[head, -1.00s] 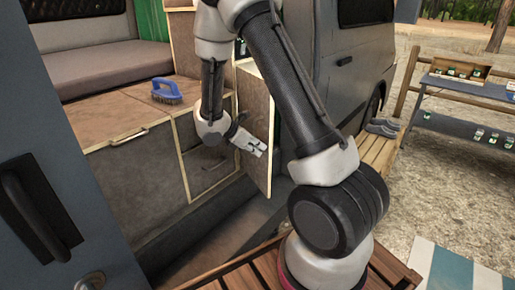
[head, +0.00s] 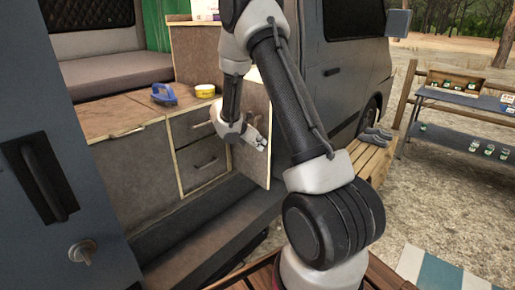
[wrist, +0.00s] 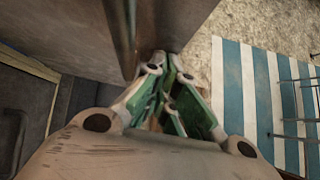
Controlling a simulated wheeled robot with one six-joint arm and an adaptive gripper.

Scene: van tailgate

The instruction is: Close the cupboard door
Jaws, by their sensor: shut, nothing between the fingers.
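The cupboard door (head: 260,172), a brown panel with a pale wood edge, stands open at the right of the drawer fronts. My gripper (head: 265,144) is shut and empty at the door, overlapping its face in the head view; I cannot tell whether it touches. In the wrist view my gripper's green-padded fingers (wrist: 170,60) are together right by a brown panel (wrist: 185,18), which appears to be the door. My arm hides part of the door and the cupboard opening.
Drawer fronts (head: 203,165) stand left of the door, under a counter with a blue brush (head: 164,95) and a yellow roll (head: 205,91). The grey van door (head: 55,160) is at the left.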

